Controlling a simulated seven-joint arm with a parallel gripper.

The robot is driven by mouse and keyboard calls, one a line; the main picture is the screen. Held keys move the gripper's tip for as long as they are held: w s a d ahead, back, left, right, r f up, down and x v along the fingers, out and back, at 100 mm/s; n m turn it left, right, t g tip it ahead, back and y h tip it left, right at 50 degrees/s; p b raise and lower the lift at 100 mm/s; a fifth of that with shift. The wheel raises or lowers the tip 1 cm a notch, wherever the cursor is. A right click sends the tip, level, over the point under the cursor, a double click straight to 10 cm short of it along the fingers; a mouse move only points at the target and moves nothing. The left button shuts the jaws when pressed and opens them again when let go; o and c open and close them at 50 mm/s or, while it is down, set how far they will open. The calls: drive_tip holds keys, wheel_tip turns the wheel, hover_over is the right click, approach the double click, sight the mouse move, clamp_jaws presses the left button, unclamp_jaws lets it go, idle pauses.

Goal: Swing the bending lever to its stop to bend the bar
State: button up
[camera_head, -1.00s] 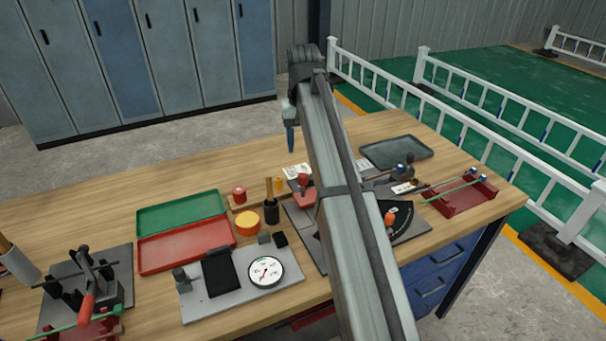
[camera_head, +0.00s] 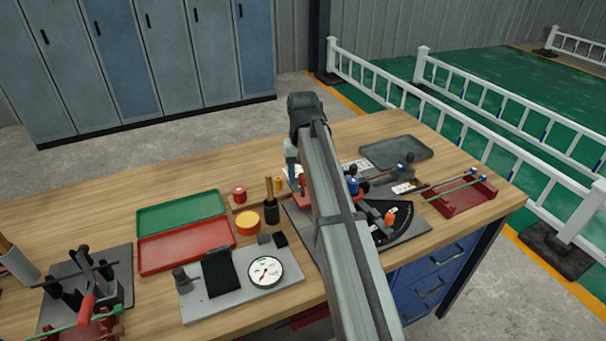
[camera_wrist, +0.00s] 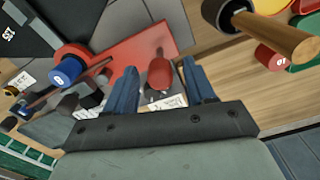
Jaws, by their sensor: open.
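The bender stands on a dark base plate (camera_head: 410,232) with a black scale sector (camera_head: 388,222), partly hidden behind my arm. In the wrist view a red lever plate (camera_wrist: 128,52) carries a red upright grip (camera_wrist: 160,72). My gripper (camera_wrist: 160,86) is open, with one blue finger on each side of the grip. I cannot tell whether either finger touches it. A blue-and-black roller (camera_wrist: 68,66) and a red roller (camera_wrist: 72,50) stand beside the plate. A thin rod, perhaps the bar, runs past the blue roller. The gripper is mostly hidden in the head view.
A dial gauge plate (camera_head: 213,307), red tray (camera_head: 187,245) and green tray (camera_head: 182,212) lie left of the bender. A wooden-handled tool in a black holder (camera_head: 271,212) stands close by. A grey tray (camera_head: 397,139) and red bar rack (camera_head: 462,200) are at right.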

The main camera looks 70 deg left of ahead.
clamp_jaws()
idle(0.4)
